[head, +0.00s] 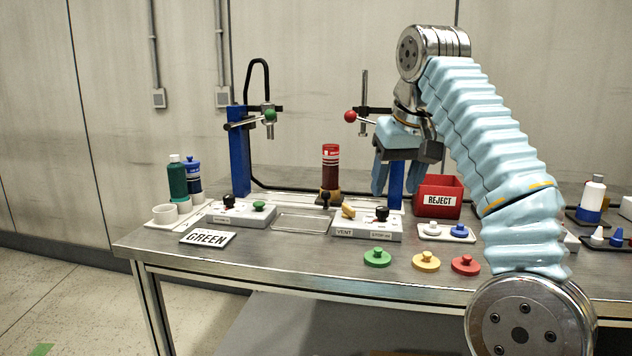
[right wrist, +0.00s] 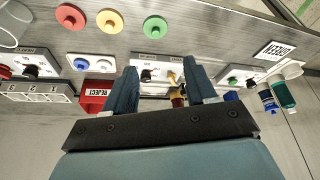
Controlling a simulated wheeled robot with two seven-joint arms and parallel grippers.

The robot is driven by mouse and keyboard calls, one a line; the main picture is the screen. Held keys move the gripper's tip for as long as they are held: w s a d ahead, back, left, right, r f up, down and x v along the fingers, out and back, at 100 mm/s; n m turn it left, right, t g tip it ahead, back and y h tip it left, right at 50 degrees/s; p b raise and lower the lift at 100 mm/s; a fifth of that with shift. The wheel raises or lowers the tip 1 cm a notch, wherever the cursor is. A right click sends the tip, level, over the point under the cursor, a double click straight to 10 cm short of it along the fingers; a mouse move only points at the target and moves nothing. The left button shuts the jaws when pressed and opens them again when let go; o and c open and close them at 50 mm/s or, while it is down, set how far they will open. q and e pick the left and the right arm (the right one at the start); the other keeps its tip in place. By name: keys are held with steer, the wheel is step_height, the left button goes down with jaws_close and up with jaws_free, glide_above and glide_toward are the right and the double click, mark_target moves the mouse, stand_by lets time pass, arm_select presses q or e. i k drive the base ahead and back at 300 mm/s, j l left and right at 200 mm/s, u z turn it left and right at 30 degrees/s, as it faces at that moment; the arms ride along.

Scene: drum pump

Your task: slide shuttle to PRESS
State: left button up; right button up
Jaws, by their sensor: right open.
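The shuttle (head: 328,195) is a small brownish carriage with a dark knob (head: 325,201) at its front. It stands between the two blue posts and carries an upright clear cylinder (head: 330,167) with dark red contents and a red top. My right gripper (head: 396,180) is open and empty, pointing down in front of the right blue post (head: 397,186), right of the shuttle and apart from it. In the right wrist view, part of the shuttle (right wrist: 178,97) shows beside one open finger; the gripper body hides the rest. I cannot read a PRESS label. My left gripper is out of view.
A left control box (head: 240,214) and a right box marked VENT (head: 366,224) stand in front, with a metal tray (head: 300,222) between. A red REJECT bin (head: 439,197) is at right. Green, yellow and red caps (head: 425,262) lie near the front edge. Bottles (head: 177,180) stand at left.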

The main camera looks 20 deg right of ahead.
mark_target(327, 198)
steer(key=i, duration=0.95)
